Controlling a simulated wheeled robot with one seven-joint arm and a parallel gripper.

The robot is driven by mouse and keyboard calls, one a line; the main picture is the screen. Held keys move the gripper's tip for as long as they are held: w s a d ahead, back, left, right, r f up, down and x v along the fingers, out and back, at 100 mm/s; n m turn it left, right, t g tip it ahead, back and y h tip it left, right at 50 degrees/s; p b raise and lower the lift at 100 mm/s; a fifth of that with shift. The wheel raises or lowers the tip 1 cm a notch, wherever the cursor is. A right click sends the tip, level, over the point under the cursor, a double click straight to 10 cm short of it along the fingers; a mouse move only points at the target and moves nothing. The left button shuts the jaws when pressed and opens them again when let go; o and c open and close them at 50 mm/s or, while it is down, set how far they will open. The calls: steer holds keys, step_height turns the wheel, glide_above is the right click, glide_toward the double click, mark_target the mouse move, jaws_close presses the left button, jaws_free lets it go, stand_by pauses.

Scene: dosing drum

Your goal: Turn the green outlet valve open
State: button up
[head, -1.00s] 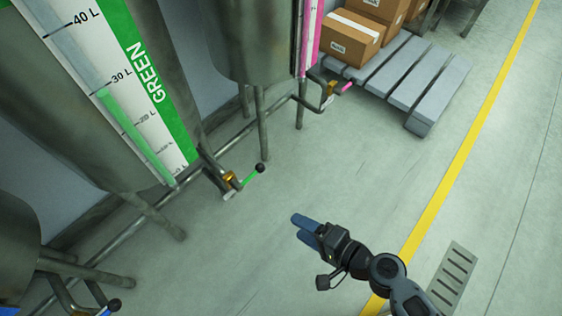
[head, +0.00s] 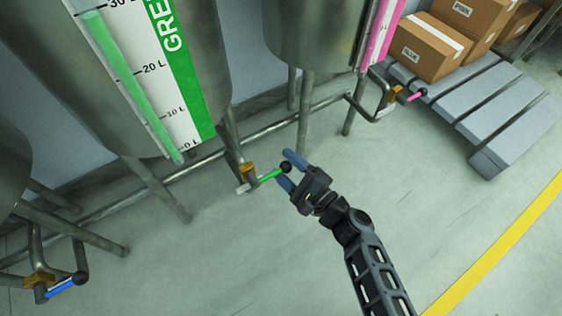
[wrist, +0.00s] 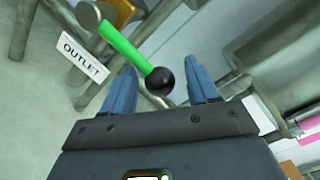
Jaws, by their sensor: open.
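The green outlet valve handle (head: 271,175) is a green lever with a black ball knob (head: 285,168) on a brass valve body (head: 247,171), below the tank with the green gauge strip (head: 184,70). My gripper (head: 289,171) is open, with its two blue fingers on either side of the knob. In the wrist view the knob (wrist: 159,81) lies between the fingers, nearer the left one, and the green lever (wrist: 126,46) runs up and left. A white tag reading OUTLET (wrist: 82,58) hangs beside the lever. I cannot tell whether a finger touches the knob.
A blue-handled valve (head: 60,288) is at lower left and a pink-handled valve (head: 416,96) at upper right. A pipe (head: 285,125) and tank legs stand behind the green valve. Boxes (head: 432,47) sit on a grey pallet (head: 468,110). The floor in front is clear.

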steer(key=shift+x, duration=1.15)
jaws_close()
